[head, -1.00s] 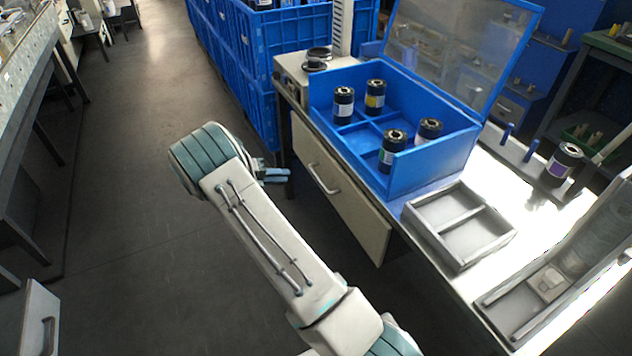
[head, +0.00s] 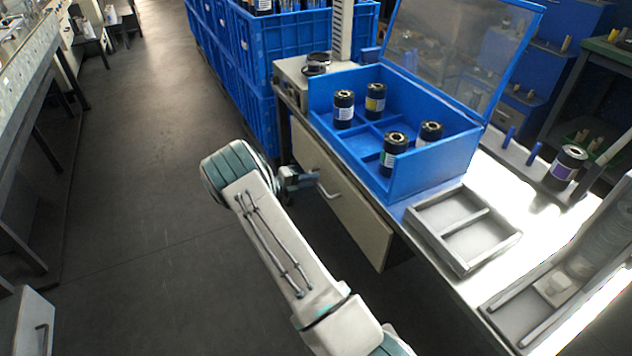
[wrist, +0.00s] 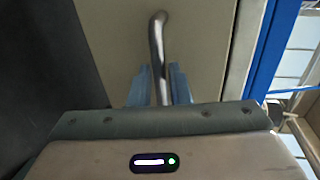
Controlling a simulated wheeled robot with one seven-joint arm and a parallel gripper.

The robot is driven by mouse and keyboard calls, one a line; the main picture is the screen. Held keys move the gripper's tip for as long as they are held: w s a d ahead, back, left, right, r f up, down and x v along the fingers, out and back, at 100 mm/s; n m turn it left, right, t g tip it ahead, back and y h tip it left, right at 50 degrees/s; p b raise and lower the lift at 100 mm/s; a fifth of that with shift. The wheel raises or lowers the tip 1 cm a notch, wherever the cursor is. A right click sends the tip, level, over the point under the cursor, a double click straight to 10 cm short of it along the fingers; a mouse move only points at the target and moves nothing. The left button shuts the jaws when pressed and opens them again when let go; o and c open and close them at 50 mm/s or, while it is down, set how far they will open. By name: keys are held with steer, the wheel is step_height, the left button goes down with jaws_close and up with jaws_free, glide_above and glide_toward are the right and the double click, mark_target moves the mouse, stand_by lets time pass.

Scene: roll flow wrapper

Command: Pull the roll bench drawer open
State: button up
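The drawer (head: 345,215) is a beige front under the bench top, and it looks flush with the bench. Its curved metal handle (head: 328,191) stands out from the front. The exact contact at the fingertips is partly hidden.
A blue box (head: 432,170) with several black rolls and a grey tray (head: 447,258) stand on the bench (head: 415,205). Blue crates (head: 262,125) stand beyond my gripper. The floor (head: 150,220) to the left is clear.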

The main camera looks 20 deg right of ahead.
steer(key=shift+x, duration=1.05)
jaws_close()
steer(key=shift+a, duration=0.15)
